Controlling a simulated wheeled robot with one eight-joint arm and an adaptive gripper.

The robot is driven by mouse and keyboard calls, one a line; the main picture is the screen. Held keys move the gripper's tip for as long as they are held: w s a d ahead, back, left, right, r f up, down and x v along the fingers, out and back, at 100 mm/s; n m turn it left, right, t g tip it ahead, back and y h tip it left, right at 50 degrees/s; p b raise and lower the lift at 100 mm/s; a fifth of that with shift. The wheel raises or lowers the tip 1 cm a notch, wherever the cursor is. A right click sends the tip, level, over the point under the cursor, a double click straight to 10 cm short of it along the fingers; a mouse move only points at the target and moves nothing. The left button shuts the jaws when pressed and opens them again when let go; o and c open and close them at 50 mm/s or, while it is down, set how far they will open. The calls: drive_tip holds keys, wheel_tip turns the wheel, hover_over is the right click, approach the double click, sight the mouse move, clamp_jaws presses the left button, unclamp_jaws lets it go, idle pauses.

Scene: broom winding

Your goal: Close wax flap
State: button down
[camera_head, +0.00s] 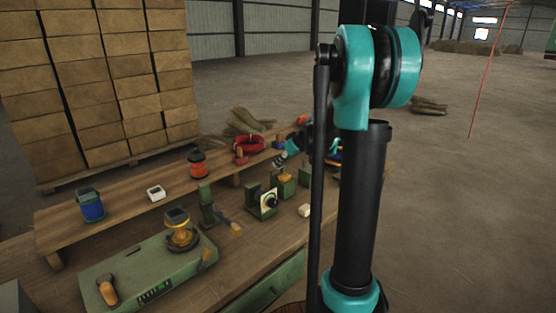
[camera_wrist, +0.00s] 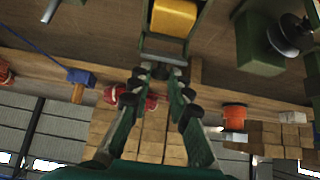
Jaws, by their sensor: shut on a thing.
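The yellow wax block (camera_wrist: 173,17) sits in a green holder at the top of the wrist view, and it also shows in the head view (camera_head: 286,178). The wax flap (camera_wrist: 165,58) shows as a greyish edge just below the wax, standing apart from it. My gripper (camera_wrist: 160,72) has its fingertips together at this edge and is shut on the flap. In the head view my gripper (camera_head: 280,162) is just above the wax holder, partly hidden behind my arm. The fingers cover part of the flap, so its exact angle is hard to tell.
A green box with a dark round knob (camera_wrist: 285,38) stands beside the holder in the wrist view. A green machine (camera_head: 150,270) is at the front left of the bench. A blue can (camera_head: 91,206) and an orange spool (camera_head: 198,163) stand on the raised shelf.

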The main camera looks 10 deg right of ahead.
sight(286, 176)
drive_tip(key=t+y, duration=0.1)
drive_tip(key=s+d+f+t+y, duration=0.1)
drive_tip(key=t, duration=0.1)
drive_tip(key=shift+s+f, duration=0.15)
drive_tip(key=shift+s, duration=0.05)
drive_tip(key=shift+s+d+f+t+y, duration=0.25)
drive_tip(key=shift+f+t+y, duration=0.2)
drive_tip(key=shift+t+y, duration=0.35)
drive_tip(key=shift+s+d+f+t+y, duration=0.1)
drive_tip(key=shift+s+f+t+y, duration=0.3)
drive_tip(key=shift+t, duration=0.6)
drive_tip(key=shift+w, duration=0.1)
drive_tip(key=c, duration=1.4)
unclamp_jaws()
drive_tip(key=v, duration=1.2)
drive_tip(key=shift+f, duration=0.25)
